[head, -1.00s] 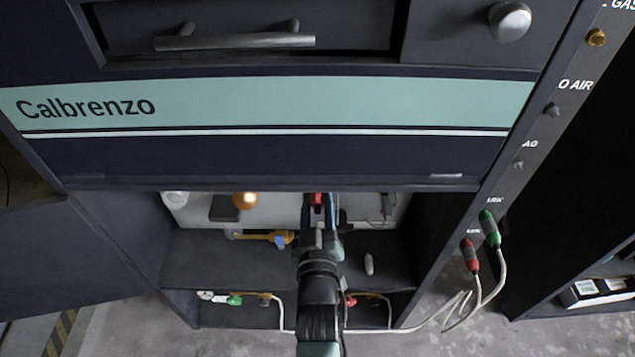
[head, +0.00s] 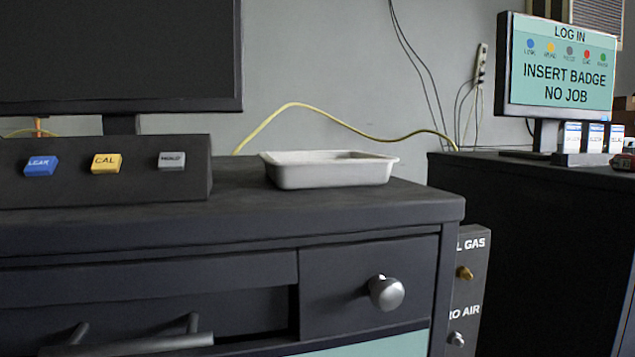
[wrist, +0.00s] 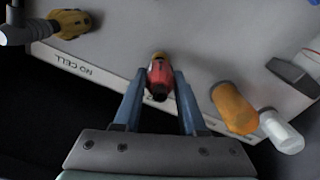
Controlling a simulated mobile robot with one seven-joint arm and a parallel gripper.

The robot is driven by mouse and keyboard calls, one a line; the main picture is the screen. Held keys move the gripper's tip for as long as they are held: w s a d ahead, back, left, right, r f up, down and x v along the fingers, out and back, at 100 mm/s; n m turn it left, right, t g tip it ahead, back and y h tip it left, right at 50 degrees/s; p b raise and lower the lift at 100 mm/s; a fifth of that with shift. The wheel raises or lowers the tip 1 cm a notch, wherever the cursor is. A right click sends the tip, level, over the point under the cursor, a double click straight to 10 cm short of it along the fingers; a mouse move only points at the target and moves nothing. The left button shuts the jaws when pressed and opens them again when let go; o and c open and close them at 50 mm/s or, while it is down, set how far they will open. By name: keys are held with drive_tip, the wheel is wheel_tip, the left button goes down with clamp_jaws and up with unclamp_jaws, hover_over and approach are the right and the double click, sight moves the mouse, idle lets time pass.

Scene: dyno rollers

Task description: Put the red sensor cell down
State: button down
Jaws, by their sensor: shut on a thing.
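The red sensor cell (wrist: 159,78) is between the two blue fingers of my gripper (wrist: 157,82) in the wrist view. It is red with a yellowish end and a dark end facing the camera. My gripper is shut on it, over a pale panel (wrist: 125,50) with a strip reading "NO CELL". I cannot tell whether the cell touches the panel. The head view now shows neither the cell nor my gripper.
In the wrist view, an orange cell (wrist: 235,108) and a white cell (wrist: 281,131) are right of the fingers. A yellow fitting (wrist: 70,23) is at upper left. In the head view, a white tray (head: 330,175) stands on the cabinet top (head: 235,210), beside a button box (head: 120,185).

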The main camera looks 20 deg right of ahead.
drive_tip(key=s+f, duration=0.3)
drive_tip(key=s, duration=1.4)
wheel_tip(320, 180, up, 24)
drive_tip(key=s+p, duration=0.2)
drive_tip(key=p, duration=2.9)
drive_tip(key=shift+s+f, duration=0.15)
drive_tip(key=shift+f, duration=0.05)
drive_tip(key=shift+f, duration=0.1)
